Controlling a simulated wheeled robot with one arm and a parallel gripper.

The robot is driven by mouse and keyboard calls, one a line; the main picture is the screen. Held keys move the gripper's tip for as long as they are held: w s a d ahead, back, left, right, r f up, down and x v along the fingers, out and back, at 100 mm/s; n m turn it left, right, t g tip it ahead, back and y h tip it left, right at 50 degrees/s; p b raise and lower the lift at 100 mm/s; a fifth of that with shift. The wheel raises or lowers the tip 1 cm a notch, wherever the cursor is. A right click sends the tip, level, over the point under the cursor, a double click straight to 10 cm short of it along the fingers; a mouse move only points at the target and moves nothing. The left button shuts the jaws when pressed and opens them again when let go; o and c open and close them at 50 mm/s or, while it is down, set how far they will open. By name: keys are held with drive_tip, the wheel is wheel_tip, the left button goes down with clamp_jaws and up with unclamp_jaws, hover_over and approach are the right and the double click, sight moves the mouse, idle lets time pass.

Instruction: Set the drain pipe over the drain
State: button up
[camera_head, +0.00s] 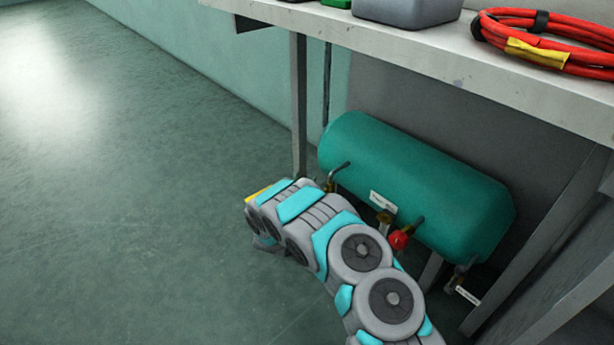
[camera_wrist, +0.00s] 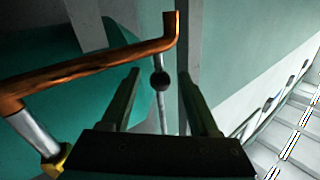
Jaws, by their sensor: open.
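A copper-brown pipe (camera_wrist: 90,66) with a short upturned end crosses the wrist view beyond my fingers. It meets a silver stem (camera_wrist: 38,135) with a yellow fitting at its foot, and I take it for the drain pipe. In the head view a bent dark pipe (camera_head: 339,169) shows at the left of the teal tank (camera_head: 415,180), perhaps the same one. My gripper (camera_wrist: 159,73) is open, with nothing held between its fingers. In the head view it is mostly hidden behind my wrist. I cannot make out a drain in either view.
The workbench (camera_head: 440,62) overhangs the tank, with a red hose coil (camera_head: 560,40) and a grey box (camera_head: 407,10) on top. A bench leg (camera_head: 299,105) stands left of the tank. A red-handled valve (camera_head: 399,240) sits at its front. Floor (camera_head: 120,190) is clear at left.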

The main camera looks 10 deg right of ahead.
drive_tip(key=shift+x, duration=1.95)
drive_tip(key=shift+c, duration=0.2)
clamp_jaws()
